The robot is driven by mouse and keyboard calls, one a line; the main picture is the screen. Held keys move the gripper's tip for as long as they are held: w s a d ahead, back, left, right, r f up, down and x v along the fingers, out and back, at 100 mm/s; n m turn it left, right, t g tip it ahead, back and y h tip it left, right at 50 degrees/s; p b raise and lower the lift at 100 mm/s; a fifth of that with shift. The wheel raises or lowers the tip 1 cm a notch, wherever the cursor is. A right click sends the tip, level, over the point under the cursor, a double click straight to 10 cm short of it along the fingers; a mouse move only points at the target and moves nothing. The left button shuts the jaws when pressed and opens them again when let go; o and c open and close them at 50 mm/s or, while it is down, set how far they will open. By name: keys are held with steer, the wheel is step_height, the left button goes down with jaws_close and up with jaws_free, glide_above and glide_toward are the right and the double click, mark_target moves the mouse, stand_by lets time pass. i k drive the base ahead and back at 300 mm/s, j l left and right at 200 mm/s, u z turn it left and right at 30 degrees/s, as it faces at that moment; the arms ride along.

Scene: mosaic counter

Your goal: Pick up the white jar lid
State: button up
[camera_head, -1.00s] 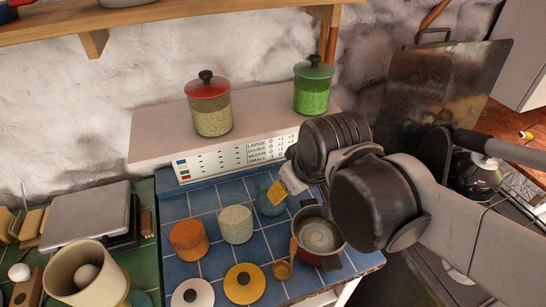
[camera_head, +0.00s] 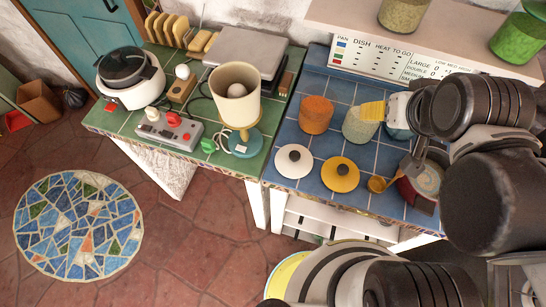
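The white jar lid (camera_head: 294,161), a round disc with a dark knob, lies on the blue tiled counter near its front left corner. A yellow lid (camera_head: 340,175) with a dark knob lies just to its right.
An orange-filled jar (camera_head: 316,115) stands behind the lids. A small amber cup (camera_head: 377,184) and a dark red pot (camera_head: 424,183) are to the right. A green tiled counter with a cream lamp (camera_head: 236,104) adjoins at left. The counter's front edge is close to the lids.

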mark_target(292, 162)
steer(key=j+u, duration=0.1)
steer(key=u, duration=0.2)
steer(key=j+u, duration=0.25)
steer(key=l+z, duration=0.1)
steer(key=z, duration=0.75)
steer(key=k+j+z, duration=0.15)
steer(key=z, duration=0.15)
steer(key=k+z, duration=0.3)
steer(key=i+j, duration=0.05)
steer(key=i, duration=0.05)
